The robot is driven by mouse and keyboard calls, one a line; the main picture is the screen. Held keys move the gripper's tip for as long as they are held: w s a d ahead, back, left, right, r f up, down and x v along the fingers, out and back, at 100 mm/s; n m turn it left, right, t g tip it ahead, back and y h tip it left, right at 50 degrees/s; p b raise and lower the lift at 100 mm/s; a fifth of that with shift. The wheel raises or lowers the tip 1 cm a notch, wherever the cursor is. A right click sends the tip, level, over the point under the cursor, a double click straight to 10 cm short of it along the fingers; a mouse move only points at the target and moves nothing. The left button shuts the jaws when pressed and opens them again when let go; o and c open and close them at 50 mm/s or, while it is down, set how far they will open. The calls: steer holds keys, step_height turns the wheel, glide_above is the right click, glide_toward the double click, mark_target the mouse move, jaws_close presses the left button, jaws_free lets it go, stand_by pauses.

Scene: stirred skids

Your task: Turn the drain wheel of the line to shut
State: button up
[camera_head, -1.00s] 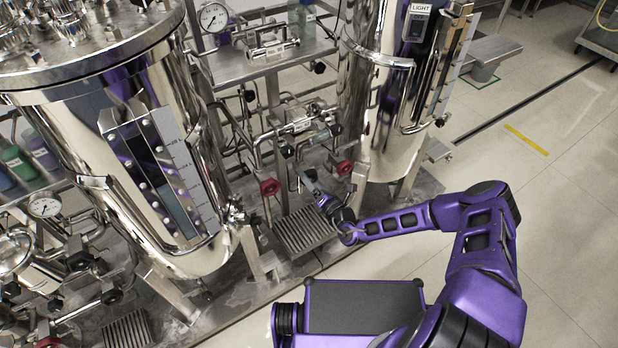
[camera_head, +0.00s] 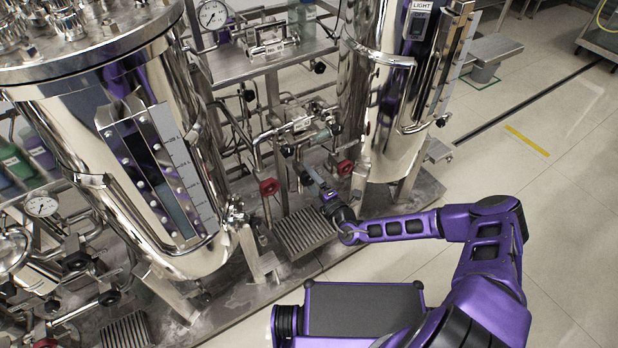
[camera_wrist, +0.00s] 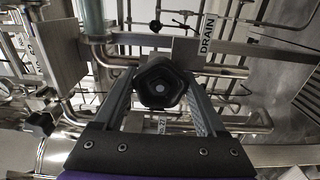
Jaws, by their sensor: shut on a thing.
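The drain wheel (camera_wrist: 161,84) is a black, roughly five-sided knob in the middle of the wrist view. A DRAIN label (camera_wrist: 208,34) stands just to its upper right, on the pipework. My gripper (camera_wrist: 160,88) has one finger on each side of the knob and is shut on it. In the head view my gripper (camera_head: 308,178) reaches in low between the two steel tanks, above the floor grate.
Two red handwheels (camera_head: 269,187) and (camera_head: 345,167) sit on either side of my gripper. The large left tank (camera_head: 60,115) and the right tank (camera_head: 350,100) flank it. A slotted grate (camera_head: 304,232) lies below. Open floor (camera_head: 560,220) spreads to the right.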

steer(key=shift+f, duration=0.1)
stand_by(0.5)
steer(key=o, duration=1.3)
steer(key=p+v, duration=0.1)
steer(key=v, duration=1.6)
steer(key=shift+s+d+p, duration=0.2)
steer(key=shift+s+p, duration=0.05)
steer(key=shift+p, duration=0.1)
